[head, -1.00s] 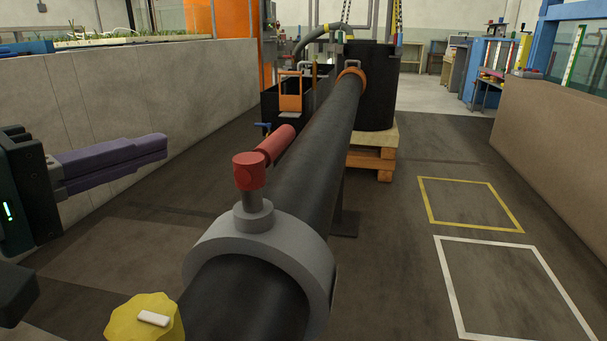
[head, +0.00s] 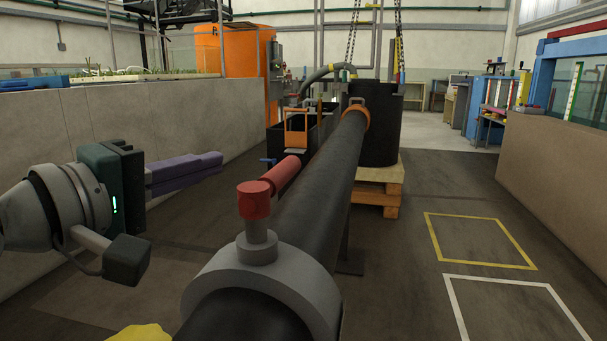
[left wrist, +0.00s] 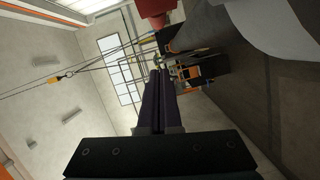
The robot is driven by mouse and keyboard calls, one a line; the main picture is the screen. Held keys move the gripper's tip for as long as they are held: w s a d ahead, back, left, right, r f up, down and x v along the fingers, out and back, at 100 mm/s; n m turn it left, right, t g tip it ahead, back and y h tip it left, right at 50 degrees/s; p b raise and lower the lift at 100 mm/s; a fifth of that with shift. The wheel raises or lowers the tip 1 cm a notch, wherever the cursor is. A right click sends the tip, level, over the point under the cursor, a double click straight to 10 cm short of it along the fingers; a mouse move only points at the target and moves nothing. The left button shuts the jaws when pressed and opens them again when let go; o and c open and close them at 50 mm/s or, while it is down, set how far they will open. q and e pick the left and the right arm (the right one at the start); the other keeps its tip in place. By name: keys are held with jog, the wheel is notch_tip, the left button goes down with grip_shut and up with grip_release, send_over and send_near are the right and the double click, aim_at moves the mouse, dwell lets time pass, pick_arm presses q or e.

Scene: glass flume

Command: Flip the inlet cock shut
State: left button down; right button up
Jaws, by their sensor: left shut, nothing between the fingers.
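The inlet cock has a red lever handle (head: 279,177) on a red hub (head: 254,199), set on a grey stem and a grey collar (head: 262,291) around the black pipe (head: 318,181). The lever points away from me, roughly along the pipe. My left gripper (head: 221,162) is shut and empty, left of the lever and apart from it. In the left wrist view its purple fingers (left wrist: 159,92) lie together, and part of the red cock (left wrist: 156,10) shows at the top edge. My right gripper is not in view.
A yellow knob (head: 139,333) shows at the bottom edge, left of the pipe. A grey wall (head: 130,120) runs along the left. A black tank (head: 375,125) stands on a wooden pallet (head: 378,200) ahead. The floor right of the pipe is clear, with yellow and white outlines.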

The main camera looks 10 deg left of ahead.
aim_at(274, 182)
pick_arm(q)
jog(key=d, duration=0.1)
jog(key=w+d, duration=0.1)
jog(key=d, duration=0.1)
jog(key=w+d+f, duration=0.1)
jog(key=d, duration=0.1)
jog(key=shift+w, duration=0.2)
dwell(0.3)
